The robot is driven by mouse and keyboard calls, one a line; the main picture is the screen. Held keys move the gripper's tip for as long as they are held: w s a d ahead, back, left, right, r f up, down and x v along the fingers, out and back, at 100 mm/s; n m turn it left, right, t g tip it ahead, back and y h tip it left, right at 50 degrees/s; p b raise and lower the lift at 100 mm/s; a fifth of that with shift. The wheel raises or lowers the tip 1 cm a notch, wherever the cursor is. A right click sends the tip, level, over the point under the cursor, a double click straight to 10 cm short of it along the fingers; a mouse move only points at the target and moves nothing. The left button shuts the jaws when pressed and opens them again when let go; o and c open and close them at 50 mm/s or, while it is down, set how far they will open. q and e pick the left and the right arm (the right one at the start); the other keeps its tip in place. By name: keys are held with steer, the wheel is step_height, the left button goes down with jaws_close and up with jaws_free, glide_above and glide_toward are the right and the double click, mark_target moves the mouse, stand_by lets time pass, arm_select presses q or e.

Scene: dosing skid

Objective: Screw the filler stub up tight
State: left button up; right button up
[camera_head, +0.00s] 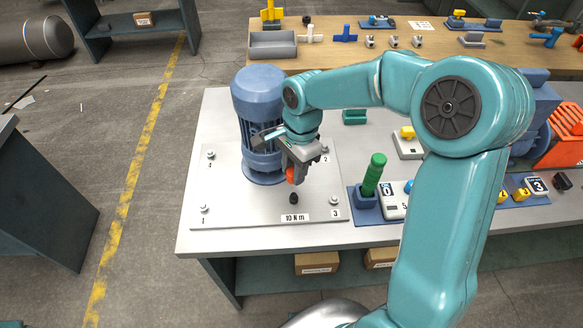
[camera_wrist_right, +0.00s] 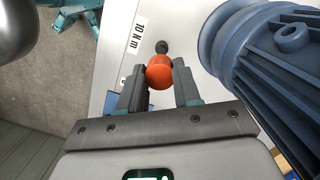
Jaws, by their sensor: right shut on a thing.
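My right gripper (camera_head: 290,172) points down in front of the blue ribbed motor or pump (camera_head: 258,98) on a pale plate (camera_head: 240,209). It is shut on a round orange-red piece (camera_wrist_right: 159,73), which also shows below the jaws in the head view (camera_head: 290,176). A small black stub (camera_head: 293,198) stands on the plate near the "10 N m" label (camera_head: 296,217); it also shows just past the orange piece in the wrist view (camera_wrist_right: 161,47). I cannot tell whether the two touch, nor which is the filler stub. My left gripper is not in view.
Numbered bolts sit at the plate's corners, with bolt 3 (camera_head: 333,200) near the gripper. Right of the plate, a green-handled tool (camera_head: 374,174) stands in a blue holder (camera_head: 367,206). The plate's front left is clear.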

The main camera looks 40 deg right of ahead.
steer(key=b, duration=0.4)
glide_above(293, 195)
steer(key=f, duration=0.5)
steer(key=shift+d, duration=0.2)
steer(key=shift+d+f, duration=0.1)
steer(key=shift+f, duration=0.3)
steer(key=shift+r, duration=0.1)
steer(key=shift+f+b, duration=1.2)
stand_by(0.5)
steer(key=o, duration=1.1)
steer(key=shift+r, duration=0.1)
steer(key=shift+r, duration=0.1)
steer(key=r, duration=0.5)
steer(key=d+r, duration=0.1)
steer(key=r, duration=0.4)
steer(key=r+p, duration=0.1)
steer(key=r, duration=0.5)
steer(key=shift+d, duration=0.4)
